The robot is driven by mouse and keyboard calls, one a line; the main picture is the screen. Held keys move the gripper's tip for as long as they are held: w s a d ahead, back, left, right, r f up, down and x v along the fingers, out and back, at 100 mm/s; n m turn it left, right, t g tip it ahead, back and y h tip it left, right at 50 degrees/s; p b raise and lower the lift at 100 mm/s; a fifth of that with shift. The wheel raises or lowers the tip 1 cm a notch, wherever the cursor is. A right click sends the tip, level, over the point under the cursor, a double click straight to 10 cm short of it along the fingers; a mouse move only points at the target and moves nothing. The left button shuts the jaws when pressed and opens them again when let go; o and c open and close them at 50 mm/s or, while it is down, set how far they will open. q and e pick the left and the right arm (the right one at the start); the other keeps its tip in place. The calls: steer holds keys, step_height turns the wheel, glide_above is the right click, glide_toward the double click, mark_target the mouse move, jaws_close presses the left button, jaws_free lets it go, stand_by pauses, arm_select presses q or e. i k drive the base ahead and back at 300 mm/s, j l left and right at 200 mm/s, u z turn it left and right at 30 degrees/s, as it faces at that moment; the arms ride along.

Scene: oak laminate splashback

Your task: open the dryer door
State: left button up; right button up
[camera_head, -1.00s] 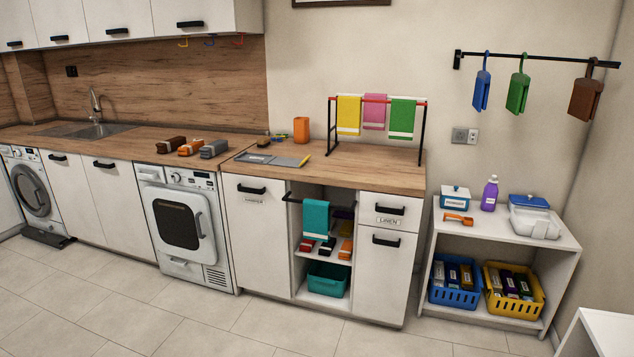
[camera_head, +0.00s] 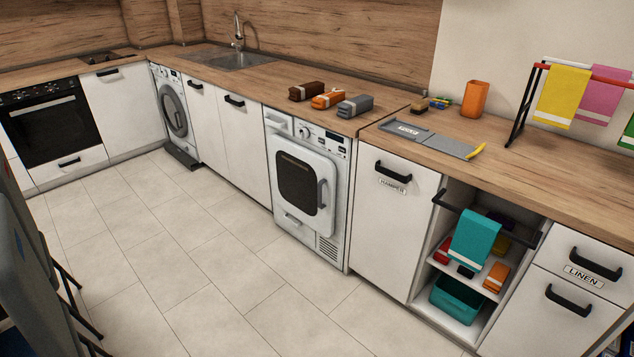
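The dryer (camera_head: 306,190) stands under the wooden counter, near the middle of the head view. Its front is white, with a control panel and dial along the top and a vent grille at the lower right. The dryer door (camera_head: 298,183) is closed, with a dark window and a grey upright handle (camera_head: 321,194) on its right side. Neither of my grippers shows in the view.
Open tiled floor (camera_head: 210,270) lies in front of the dryer. A washing machine (camera_head: 172,108) stands farther left, with an oven (camera_head: 52,120) beyond it. A hamper cabinet (camera_head: 388,225) adjoins the dryer's right. Dark grey furniture (camera_head: 35,250) stands at the left edge.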

mark_target(303, 180)
steer(key=i+j, duration=0.2)
steer(key=i, duration=0.15)
steer(key=i+j+u, duration=0.1)
steer(key=i+j, duration=0.15)
steer(key=i+j+z, duration=0.25)
steer(key=i+j, duration=0.85)
steer(key=j, duration=0.15)
